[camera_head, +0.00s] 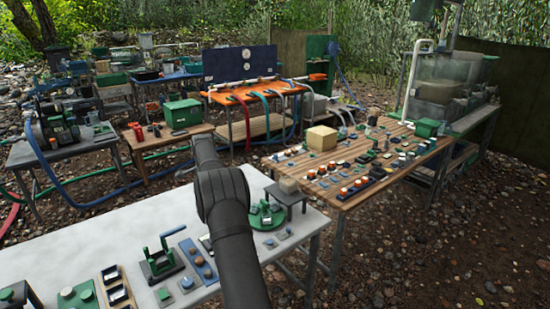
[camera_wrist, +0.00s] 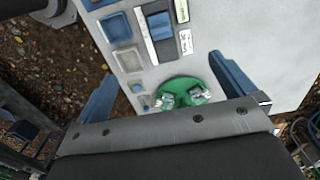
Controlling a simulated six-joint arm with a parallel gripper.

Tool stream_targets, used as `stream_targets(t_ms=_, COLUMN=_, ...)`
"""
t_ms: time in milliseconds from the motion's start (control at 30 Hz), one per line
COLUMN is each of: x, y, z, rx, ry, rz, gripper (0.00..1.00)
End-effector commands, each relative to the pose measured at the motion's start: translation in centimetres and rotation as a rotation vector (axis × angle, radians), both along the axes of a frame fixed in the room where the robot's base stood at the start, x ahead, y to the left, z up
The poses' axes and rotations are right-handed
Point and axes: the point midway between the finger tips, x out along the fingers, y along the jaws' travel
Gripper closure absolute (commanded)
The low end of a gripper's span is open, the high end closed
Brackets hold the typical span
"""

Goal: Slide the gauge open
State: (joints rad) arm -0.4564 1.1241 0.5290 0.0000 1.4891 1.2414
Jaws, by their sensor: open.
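In the wrist view, what looks like the slide gauge is a narrow dark and white track with a blue sliding block (camera_wrist: 160,25) on it. It lies on a pale tabletop, with a green-edged label and a white label along its right side. My gripper (camera_wrist: 163,68) is open, its two blue fingers spread wide. The track lies between and beyond the fingertips, and nothing is held. In the head view my arm reaches over the white table (camera_head: 125,235); I cannot pick out the gauge or the gripper there.
A green round fixture (camera_wrist: 183,92) with two metal pieces lies close before the gripper's palm. Blue square pads (camera_wrist: 117,26) lie left of the track. A grey stand (camera_head: 287,193) rises at the white table's far right. A crowded wooden table (camera_head: 345,203) stands beyond.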

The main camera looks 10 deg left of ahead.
Motion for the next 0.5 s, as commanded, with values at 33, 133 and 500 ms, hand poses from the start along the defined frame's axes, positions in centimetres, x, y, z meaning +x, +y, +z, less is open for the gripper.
stream_targets(t_ms=33, x=0.0, y=0.0, z=0.0, rx=0.000, ry=0.000, rz=0.000, gripper=0.00)
stream_targets(t_ms=133, x=0.0, y=0.0, z=0.0, rx=0.000, ry=0.000, rz=0.000, gripper=0.20)
stream_targets(t_ms=500, x=0.1, y=0.1, z=-1.7, rx=0.026, ry=-0.028, rz=0.299, gripper=0.69)
